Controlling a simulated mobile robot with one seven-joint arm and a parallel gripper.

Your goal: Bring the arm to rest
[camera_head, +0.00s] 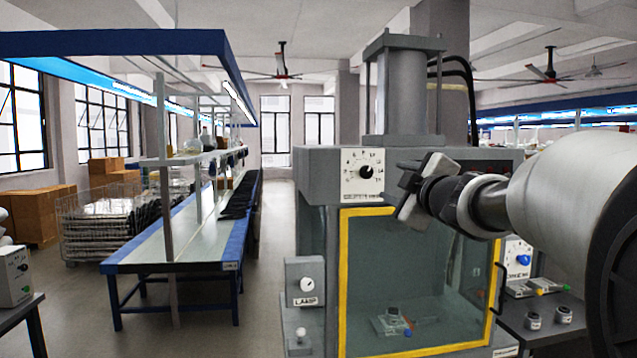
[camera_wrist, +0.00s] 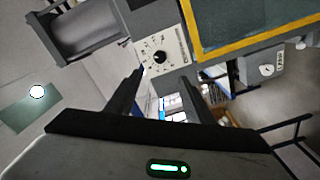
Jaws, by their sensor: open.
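My arm reaches in from the right edge of the head view, and my gripper (camera_head: 408,192) hangs in the air in front of the upper part of a grey machine (camera_head: 316,165). In the wrist view the two dark fingers of my gripper (camera_wrist: 168,95) stand apart with nothing between them. Past the fingertips the machine's white dial panel (camera_wrist: 162,52) shows, tilted in the picture. The dial panel also shows in the head view (camera_head: 363,176), just left of my gripper. I cannot tell the exact gap between my gripper and the machine.
The machine has a yellow-framed glass window (camera_head: 343,285) with small parts inside. A lamp box (camera_head: 305,284) stands at its left. A side table (camera_head: 560,318) with knobs is at the right. A long blue workbench (camera_head: 150,252) stands left, with open floor (camera_head: 262,300) between.

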